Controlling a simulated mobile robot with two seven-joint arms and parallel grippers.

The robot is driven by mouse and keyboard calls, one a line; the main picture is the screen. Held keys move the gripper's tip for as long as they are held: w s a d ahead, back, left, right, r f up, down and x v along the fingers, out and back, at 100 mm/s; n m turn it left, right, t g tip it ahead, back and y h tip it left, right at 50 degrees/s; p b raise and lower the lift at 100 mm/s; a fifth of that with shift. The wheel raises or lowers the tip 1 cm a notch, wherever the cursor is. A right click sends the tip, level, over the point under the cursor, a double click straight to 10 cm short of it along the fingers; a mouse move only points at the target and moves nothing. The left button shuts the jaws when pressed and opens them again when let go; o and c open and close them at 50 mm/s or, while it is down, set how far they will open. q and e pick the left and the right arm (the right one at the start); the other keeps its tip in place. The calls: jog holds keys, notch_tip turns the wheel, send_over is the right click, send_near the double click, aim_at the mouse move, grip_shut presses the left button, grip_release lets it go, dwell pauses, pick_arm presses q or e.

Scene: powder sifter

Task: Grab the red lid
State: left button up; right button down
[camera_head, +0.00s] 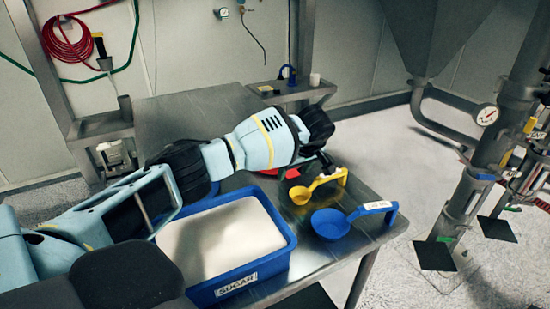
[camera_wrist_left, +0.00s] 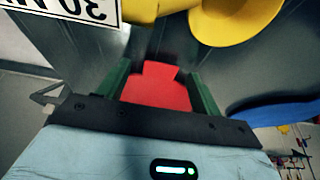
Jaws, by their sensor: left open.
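The red lid (camera_wrist_left: 158,90) lies between the two green fingers of my left gripper (camera_wrist_left: 160,76) in the left wrist view. The fingers are apart, one on each side of the lid; I cannot tell whether they touch it. In the head view my left gripper (camera_head: 313,166) reaches down over the table, and only a small part of the red lid (camera_head: 292,173) shows beneath the arm, beside the yellow scoop. The rest of the lid is hidden by my wrist. My right gripper does not show.
A yellow scoop (camera_head: 302,194) is close to the gripper, also in the left wrist view (camera_wrist_left: 235,22). A blue scoop (camera_head: 329,224) is nearer the front edge. A blue sugar bin (camera_head: 279,258) fills the table's left front. Metal pipes (camera_head: 490,150) stand to the right.

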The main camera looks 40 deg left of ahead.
pick_arm(q)
jog(key=shift+f, duration=0.3)
jog(key=shift+c, duration=0.3)
jog(key=shift+a, duration=0.1)
jog(key=c, duration=1)
jog(key=shift+r, duration=0.15)
